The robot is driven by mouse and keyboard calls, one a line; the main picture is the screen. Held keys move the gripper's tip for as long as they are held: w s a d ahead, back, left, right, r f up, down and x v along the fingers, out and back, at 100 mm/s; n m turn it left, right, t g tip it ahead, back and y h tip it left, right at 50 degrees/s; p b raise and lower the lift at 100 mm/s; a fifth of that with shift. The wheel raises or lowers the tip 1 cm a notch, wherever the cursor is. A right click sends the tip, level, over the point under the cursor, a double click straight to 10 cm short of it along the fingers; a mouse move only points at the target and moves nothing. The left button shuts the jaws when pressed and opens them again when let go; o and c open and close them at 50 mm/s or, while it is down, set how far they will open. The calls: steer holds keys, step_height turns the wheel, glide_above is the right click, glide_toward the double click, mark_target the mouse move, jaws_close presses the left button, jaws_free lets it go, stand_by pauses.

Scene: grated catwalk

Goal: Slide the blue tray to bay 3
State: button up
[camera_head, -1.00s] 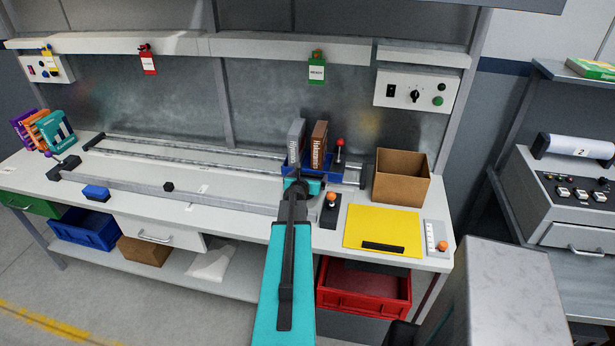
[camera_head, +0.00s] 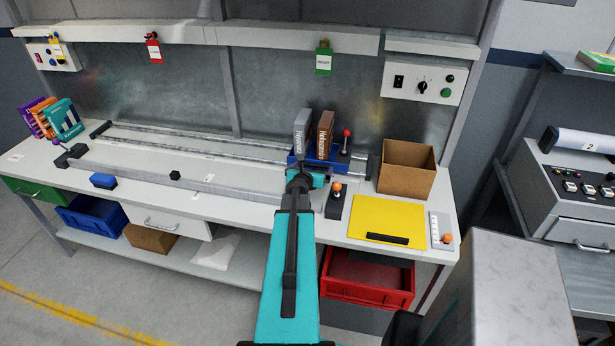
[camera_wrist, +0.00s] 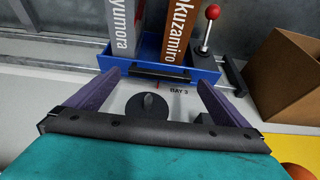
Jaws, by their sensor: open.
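The blue tray (camera_head: 334,171) stands at the right end of the rails on the bench, holding a grey book (camera_head: 302,133) and a brown book (camera_head: 325,134) upright. In the wrist view the tray (camera_wrist: 207,76) has a black handle (camera_wrist: 160,73) along its front wall. A "BAY 3" label (camera_wrist: 179,91) is on the bench just in front of it. My gripper (camera_wrist: 160,82) is open and empty, its two fingers pointing at the tray's front. A dark round knob (camera_wrist: 147,106) shows between the fingers. In the head view my arm hides the fingertips.
A red-knobbed lever (camera_head: 346,140) rises at the tray's right. An open cardboard box (camera_head: 406,170), a yellow mat (camera_head: 388,216) and an orange-knobbed control (camera_head: 336,198) are to the right. The rails (camera_head: 190,142) run left, with no tray on them; several books (camera_head: 50,120) stand at the far left.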

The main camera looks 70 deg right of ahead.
steer(key=p+v, duration=0.5)
steer(key=v, duration=0.5)
stand_by(0.5)
steer(key=shift+s+a+r+p, duration=0.1)
steer(key=shift+a+r+p, duration=0.05)
steer(key=shift+p, duration=0.15)
